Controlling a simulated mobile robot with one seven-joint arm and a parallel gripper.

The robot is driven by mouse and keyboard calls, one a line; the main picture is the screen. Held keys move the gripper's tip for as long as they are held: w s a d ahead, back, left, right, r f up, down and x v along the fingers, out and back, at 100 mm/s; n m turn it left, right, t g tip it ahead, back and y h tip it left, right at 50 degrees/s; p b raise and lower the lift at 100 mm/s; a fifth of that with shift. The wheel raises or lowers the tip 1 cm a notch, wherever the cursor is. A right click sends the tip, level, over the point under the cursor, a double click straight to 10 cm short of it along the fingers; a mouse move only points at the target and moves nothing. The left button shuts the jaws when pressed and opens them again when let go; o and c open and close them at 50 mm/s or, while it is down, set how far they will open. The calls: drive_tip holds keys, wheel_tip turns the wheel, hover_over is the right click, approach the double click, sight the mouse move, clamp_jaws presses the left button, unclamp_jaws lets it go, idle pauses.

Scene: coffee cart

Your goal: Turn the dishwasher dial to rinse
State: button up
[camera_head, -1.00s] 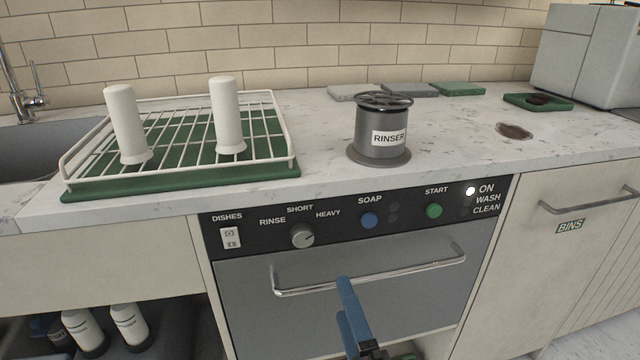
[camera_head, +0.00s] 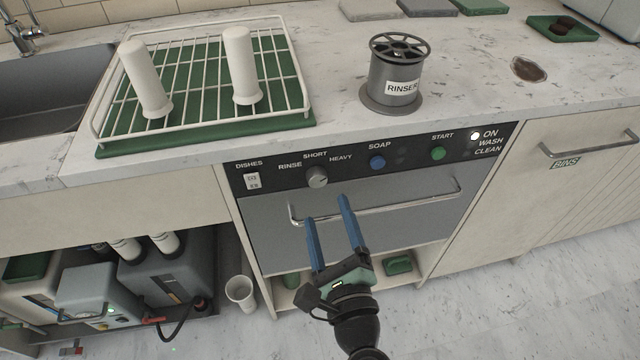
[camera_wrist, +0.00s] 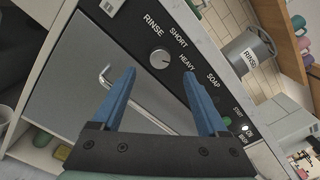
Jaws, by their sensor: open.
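The dishwasher dial (camera_head: 317,177) is a small round grey knob on the black control panel (camera_head: 402,157), with RINSE to its left, SHORT above and HEAVY to its right. Its pointer mark is small and seems to face the HEAVY side. In the wrist view the dial (camera_wrist: 160,58) shows just beyond and between the fingertips. My gripper (camera_head: 327,210) is open and empty, with two blue fingers apart. It is in front of the dishwasher door, below the dial, and does not appear to touch it.
A metal door handle (camera_head: 375,207) runs across the dishwasher front under the panel, close behind the fingers. The DISHES switch (camera_head: 252,181), the blue SOAP button (camera_head: 377,162) and the green START button (camera_head: 438,153) flank the dial. A rinser (camera_head: 393,80) and a dish rack (camera_head: 200,85) stand on the counter above.

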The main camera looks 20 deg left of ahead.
sight(318, 182)
drive_tip(key=x, duration=0.7)
clamp_jaws()
idle(0.3)
